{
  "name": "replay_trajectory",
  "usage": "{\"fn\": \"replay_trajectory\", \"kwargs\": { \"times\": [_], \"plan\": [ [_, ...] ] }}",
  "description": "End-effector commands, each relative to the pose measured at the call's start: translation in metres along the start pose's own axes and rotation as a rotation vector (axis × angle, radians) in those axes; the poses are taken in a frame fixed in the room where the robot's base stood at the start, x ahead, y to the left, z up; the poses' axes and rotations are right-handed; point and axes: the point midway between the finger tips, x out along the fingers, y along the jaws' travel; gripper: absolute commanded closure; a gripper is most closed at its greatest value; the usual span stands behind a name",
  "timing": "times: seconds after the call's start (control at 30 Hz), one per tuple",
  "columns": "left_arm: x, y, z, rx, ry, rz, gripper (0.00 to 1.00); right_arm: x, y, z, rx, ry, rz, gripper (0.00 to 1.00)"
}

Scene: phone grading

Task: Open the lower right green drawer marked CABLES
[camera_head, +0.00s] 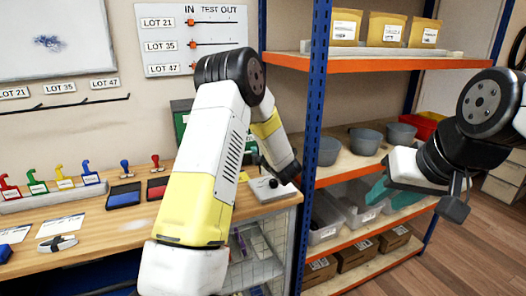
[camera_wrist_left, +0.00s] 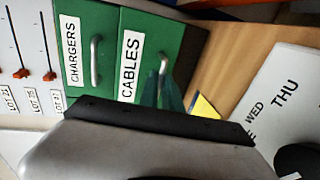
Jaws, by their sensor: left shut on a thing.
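The green drawer marked CABLES (camera_wrist_left: 146,32) shows in the left wrist view, turned on its side, with a metal handle (camera_wrist_left: 163,64). I cannot tell whether its front stands out from the cabinet. Beside it is the green drawer marked CHARGERS (camera_wrist_left: 100,22). My left gripper (camera_wrist_left: 168,96) is shut on the CABLES handle, its fingers partly hidden by the gripper body. In the head view my left arm hides most of the green cabinet (camera_head: 180,107). My right gripper (camera_head: 456,200) is in front of the shelves, away from the drawers; its jaw opening is unclear.
A blue-posted shelf rack (camera_head: 318,90) with grey bowls (camera_head: 364,141) and clear bins stands right of the bench. Coloured stamps (camera_head: 65,178) and ink pads (camera_head: 124,195) are on the wooden bench (camera_head: 110,228).

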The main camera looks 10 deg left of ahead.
Motion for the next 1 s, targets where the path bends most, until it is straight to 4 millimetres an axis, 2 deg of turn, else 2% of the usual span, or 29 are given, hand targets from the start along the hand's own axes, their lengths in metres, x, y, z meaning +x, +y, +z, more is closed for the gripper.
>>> {"fn": "replay_trajectory", "kwargs": {
  "times": [0.3,0.5,0.7,1.0],
  "plan": [
    [-0.062,-0.014,0.001,0.003,-0.004,-0.002,1.0,0.0,0.0,0.0,0.0,0.0,0.0,0.64],
    [-0.091,-0.021,0.001,0.002,-0.003,-0.003,1.0,0.0,0.0,0.0,0.0,0.0,0.0,0.64],
    [-0.104,-0.023,0.0,0.002,-0.001,-0.002,1.0,0.0,0.0,0.0,0.0,0.0,0.0,0.64],
    [-0.106,-0.024,0.0,0.001,-0.001,-0.002,1.0,0.0,0.0,0.0,0.0,0.0,0.0,0.64]
  ]
}}
